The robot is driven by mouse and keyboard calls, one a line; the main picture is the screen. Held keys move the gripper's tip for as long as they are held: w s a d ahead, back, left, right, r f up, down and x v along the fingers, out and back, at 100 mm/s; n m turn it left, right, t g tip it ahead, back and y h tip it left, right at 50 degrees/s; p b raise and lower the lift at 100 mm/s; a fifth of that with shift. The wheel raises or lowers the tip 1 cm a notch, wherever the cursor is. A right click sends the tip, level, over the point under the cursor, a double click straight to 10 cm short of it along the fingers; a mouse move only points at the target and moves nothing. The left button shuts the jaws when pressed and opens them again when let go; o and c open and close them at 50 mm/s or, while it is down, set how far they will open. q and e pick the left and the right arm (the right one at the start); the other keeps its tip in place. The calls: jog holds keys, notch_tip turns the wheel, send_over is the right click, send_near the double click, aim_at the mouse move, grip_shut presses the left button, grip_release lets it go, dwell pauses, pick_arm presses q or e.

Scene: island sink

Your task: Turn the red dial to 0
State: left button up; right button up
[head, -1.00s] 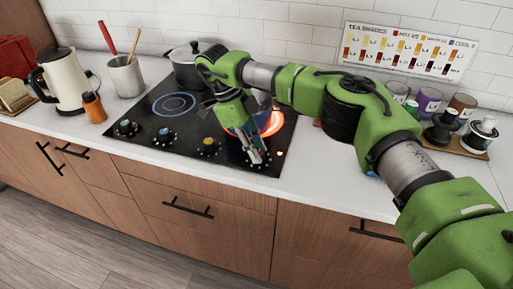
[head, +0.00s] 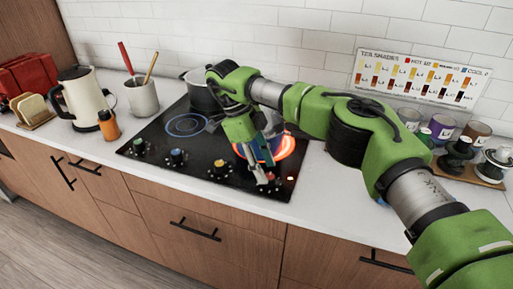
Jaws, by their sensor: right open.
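A row of dials runs along the front of the black cooktop (head: 205,140): a green one (head: 138,146), a blue one (head: 178,157) and a yellow one (head: 220,168). At the right end of the row, my right gripper (head: 265,177) points down at the place of the last dial. It is open, and its fingers cover most of that spot; a little red shows by the fingertips. I cannot tell whether they touch the dial, nor read its setting. My left gripper is not in view.
A pot (head: 201,92) stands at the back of the cooktop behind my arm. A utensil cup (head: 142,97), an orange bottle (head: 109,125) and a kettle (head: 84,98) stand to the left. Jars and a wooden tray (head: 470,172) are at the right. A tea chart (head: 425,78) hangs on the wall.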

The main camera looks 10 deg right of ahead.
jog(key=v, duration=0.9)
jog(key=shift+a+r, duration=0.15)
jog(key=shift+r, duration=0.1)
jog(key=shift+f, duration=0.1)
